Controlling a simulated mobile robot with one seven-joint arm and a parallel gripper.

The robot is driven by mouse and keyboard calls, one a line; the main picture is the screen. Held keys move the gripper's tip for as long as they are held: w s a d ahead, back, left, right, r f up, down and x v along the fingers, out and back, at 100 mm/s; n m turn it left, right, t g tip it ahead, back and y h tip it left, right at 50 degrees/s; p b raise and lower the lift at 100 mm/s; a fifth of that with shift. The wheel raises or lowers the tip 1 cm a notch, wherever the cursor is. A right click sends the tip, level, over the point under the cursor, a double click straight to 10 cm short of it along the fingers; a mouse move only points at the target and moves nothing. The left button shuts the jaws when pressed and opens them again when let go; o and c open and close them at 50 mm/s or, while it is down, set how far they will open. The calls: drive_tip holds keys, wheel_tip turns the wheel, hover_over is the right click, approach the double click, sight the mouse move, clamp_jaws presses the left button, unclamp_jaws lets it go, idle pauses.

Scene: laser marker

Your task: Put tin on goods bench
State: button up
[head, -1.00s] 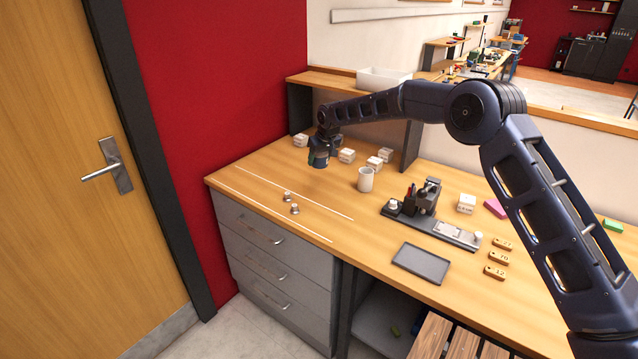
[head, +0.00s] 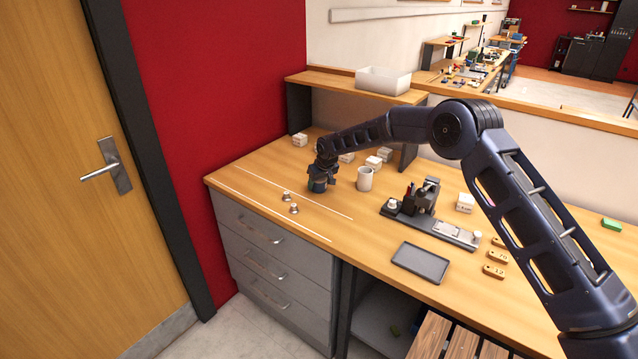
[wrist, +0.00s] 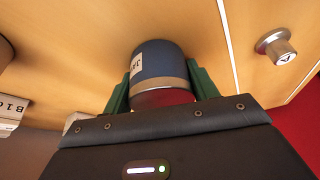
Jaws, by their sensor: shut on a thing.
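A blue tin (wrist: 158,62) with a white label and a tan band is between the green fingers of my gripper (wrist: 162,82) in the wrist view. My gripper is shut on it. In the head view my gripper (head: 318,184) is at the left part of the wooden bench (head: 345,255), just behind a white line and left of a white mug (head: 365,179). The tin is mostly hidden there by the gripper. I cannot tell whether the tin touches the bench top.
Two small metal knobs (head: 287,197) stand between two white lines, in front of my gripper. Several white boxes (head: 300,140) stand behind it. A marking device (head: 425,196) and a dark tray (head: 420,262) are to the right. The left front strip is mostly clear.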

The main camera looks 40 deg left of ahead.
drive_tip(key=shift+f, duration=0.15)
drive_tip(key=o, duration=1.1)
drive_tip(key=shift+c, duration=0.2)
drive_tip(key=v, duration=1.2)
drive_tip(key=shift+r, duration=0.2)
